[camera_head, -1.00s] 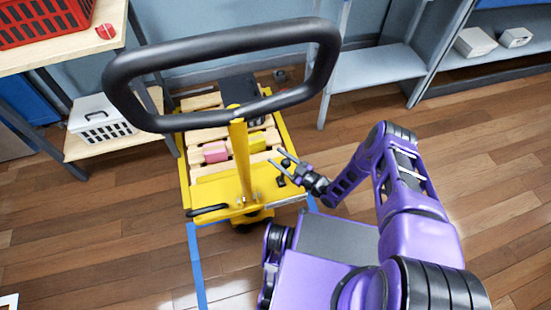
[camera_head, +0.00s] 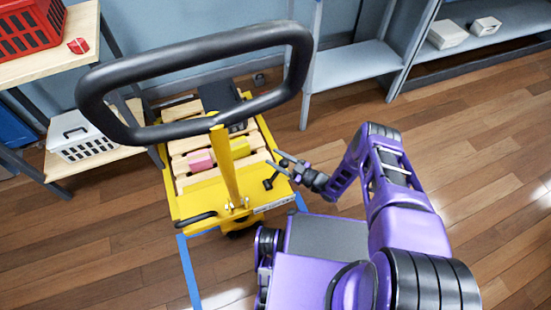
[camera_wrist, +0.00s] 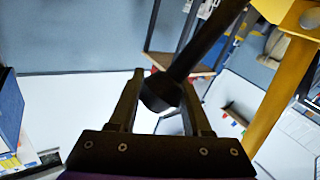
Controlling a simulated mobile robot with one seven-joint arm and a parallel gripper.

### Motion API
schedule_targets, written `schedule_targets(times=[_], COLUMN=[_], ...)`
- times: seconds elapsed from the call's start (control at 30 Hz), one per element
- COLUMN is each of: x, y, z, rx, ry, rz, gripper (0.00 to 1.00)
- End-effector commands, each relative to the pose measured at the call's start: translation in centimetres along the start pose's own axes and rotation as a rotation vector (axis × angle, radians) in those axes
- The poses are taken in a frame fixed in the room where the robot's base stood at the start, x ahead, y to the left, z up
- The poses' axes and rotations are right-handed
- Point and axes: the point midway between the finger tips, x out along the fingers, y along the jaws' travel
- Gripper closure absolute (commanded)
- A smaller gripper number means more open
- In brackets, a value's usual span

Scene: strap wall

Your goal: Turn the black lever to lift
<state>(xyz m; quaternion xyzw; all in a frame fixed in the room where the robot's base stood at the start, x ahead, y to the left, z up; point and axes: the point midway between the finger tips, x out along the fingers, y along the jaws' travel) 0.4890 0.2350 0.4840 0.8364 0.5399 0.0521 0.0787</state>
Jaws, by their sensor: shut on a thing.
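The black lever (camera_wrist: 200,50) shows in the wrist view as a dark rod running to the upper right, with a round black knob (camera_wrist: 160,93) at its near end. The knob sits between the two fingers of my gripper (camera_wrist: 160,100), which is shut on it. In the head view my gripper (camera_head: 273,160) is at the right front of a yellow pallet truck (camera_head: 182,207). The lever's small black base (camera_head: 268,184) is just below the fingers. The contact faces are hard to see at this size.
The truck's yellow column (camera_head: 226,168) carries a big black loop handle (camera_head: 190,45) above my gripper's left. Wooden slats and a pink block (camera_head: 200,160) lie on the truck. Shelves stand left and behind. Blue tape (camera_head: 189,270) marks the floor; open floor lies right.

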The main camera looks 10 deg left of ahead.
Motion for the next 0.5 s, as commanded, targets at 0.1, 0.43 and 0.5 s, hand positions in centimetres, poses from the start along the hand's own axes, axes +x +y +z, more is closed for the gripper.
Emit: schedule_targets(times=[0.1, 0.43, 0.5], x=[-0.34, -0.27, -0.24], y=[1.25, 0.89, 0.78], z=[0.01, 0.06, 0.07], rx=[-0.016, -0.011, -0.010], ry=[-0.004, -0.005, -0.005], rz=[0.019, 0.013, 0.012], gripper=[1.00, 0.22, 0.22])
